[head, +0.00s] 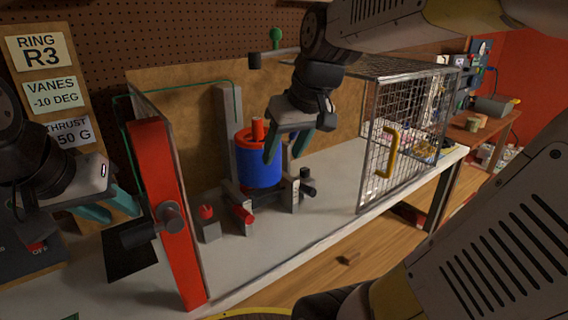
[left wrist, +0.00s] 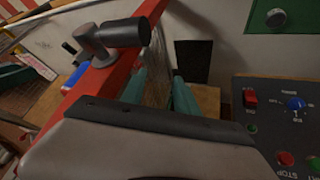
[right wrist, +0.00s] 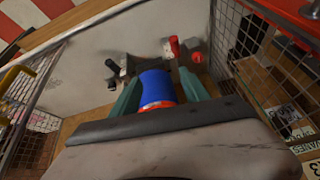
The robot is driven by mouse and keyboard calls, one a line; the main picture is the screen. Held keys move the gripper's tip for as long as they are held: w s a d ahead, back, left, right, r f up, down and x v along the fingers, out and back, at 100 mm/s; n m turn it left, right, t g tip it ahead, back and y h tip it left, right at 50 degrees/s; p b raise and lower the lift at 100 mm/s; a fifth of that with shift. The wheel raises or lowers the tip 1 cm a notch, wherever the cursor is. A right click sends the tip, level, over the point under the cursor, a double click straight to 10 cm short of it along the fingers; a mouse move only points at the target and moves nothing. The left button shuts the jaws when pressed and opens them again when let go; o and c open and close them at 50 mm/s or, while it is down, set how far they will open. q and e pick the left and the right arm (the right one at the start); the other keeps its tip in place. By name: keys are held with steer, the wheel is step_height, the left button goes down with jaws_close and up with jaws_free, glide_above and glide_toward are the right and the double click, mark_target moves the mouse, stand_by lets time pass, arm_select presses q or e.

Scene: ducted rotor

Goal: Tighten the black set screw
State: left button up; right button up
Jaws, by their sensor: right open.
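The black set screw (head: 307,184) is a dark knob low on the right side of the rotor stand; in the right wrist view it shows left of the rotor (right wrist: 113,66). The blue ducted rotor (head: 259,170) with a red top stands upright on the bench. My right gripper (head: 286,147) is open beside and above the rotor's top right, above the screw. In the right wrist view the blue cylinder appears between its teal fingers (right wrist: 158,92); I cannot tell whether they touch it. My left gripper (head: 110,207) is open and empty, left of the red door frame.
A red-edged door panel (head: 165,215) with a black handle stands open at left. A wire mesh guard (head: 400,130) with a yellow handle stands at right. Red knobs (head: 243,213) sit at the stand's front left. The bench front (head: 300,232) is clear.

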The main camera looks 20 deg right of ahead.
steer(key=w+d+n+g, duration=0.15)
steer(key=w+d, duration=0.25)
steer(key=w, duration=0.4)
steer(key=n+g+h, duration=0.2)
steer(key=n+g, duration=0.1)
steer(key=n, duration=0.3)
glide_toward(305, 169)
steer(key=shift+f, duration=0.2)
steer(key=shift+w+d+f+n+g, duration=0.2)
steer(key=shift+d+f+n+g, duration=0.05)
steer(key=shift+f, duration=0.3)
step_height(305, 169, down, 7)
steer(key=shift+f, duration=0.25)
jaws_close()
